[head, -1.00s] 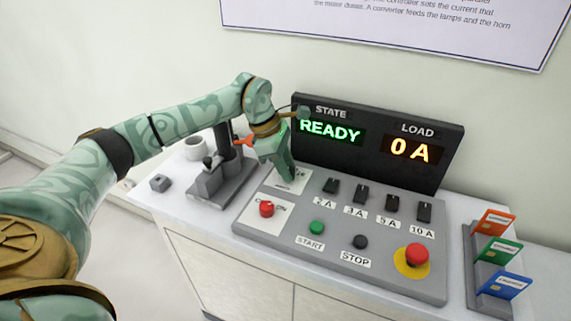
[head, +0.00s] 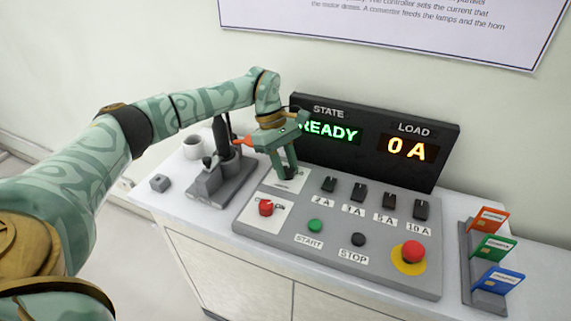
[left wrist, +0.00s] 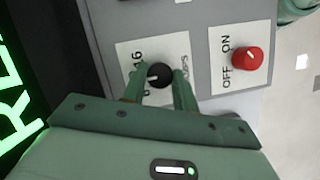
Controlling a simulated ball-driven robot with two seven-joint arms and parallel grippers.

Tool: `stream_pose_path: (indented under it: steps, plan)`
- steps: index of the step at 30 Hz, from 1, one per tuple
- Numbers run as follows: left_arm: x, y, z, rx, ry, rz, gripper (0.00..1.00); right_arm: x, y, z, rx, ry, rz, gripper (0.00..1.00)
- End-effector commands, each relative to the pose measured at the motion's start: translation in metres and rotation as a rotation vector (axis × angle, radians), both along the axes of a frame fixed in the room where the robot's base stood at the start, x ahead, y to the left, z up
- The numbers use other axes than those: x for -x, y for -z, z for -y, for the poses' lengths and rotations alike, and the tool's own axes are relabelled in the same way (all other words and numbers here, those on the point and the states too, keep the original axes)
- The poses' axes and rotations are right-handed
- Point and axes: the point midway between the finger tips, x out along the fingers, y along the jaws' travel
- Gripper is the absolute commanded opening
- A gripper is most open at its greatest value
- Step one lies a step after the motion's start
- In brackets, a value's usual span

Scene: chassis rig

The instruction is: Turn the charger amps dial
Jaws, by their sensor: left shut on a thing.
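The charger amps dial (left wrist: 160,75) is a black round knob with a white pointer line, on a white label plate (left wrist: 125,52) in the left wrist view. The plate's lettering is partly covered by my fingers. My left gripper (left wrist: 160,82) is shut on the dial, with one green finger on each side of it. In the head view my left gripper (head: 286,172) reaches down to the back left of the grey panel (head: 275,248), and the dial is hidden behind the fingers. My right gripper is in neither view.
A red OFF/ON knob (head: 265,208) sits just in front of the dial. Switches (head: 358,192), START and STOP buttons and a red emergency button (head: 413,251) fill the panel. The display (head: 375,140) behind reads READY and 0 A. A grey press-like stand (head: 222,180) is close on the left.

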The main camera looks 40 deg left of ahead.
Motion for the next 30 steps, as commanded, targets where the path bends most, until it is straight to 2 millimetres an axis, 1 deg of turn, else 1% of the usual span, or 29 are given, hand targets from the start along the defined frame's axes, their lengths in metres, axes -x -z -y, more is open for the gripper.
stream_pose_path:
  steps: [11,12,14,23,26,29,30]
  plan:
    - [-0.001,-0.001,0.0,0.0,0.004,0.004,0.06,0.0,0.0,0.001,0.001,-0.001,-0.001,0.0]
    - [-0.001,-0.001,0.0,0.0,0.004,0.004,0.34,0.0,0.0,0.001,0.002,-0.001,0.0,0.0]
    - [-0.001,-0.001,0.0,0.0,0.004,0.004,0.5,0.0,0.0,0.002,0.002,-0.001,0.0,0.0]
    - [0.0,-0.002,-0.001,-0.001,0.004,0.002,0.5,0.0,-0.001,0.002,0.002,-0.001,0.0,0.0]
    - [-0.001,-0.01,-0.004,-0.001,0.002,0.002,0.5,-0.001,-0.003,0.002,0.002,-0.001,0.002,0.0]
    - [-0.002,-0.028,-0.01,-0.001,0.002,0.005,0.5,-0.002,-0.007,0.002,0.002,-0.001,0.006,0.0]
    - [-0.003,-0.038,-0.014,-0.001,0.0,0.007,0.5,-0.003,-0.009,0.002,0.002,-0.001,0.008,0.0]
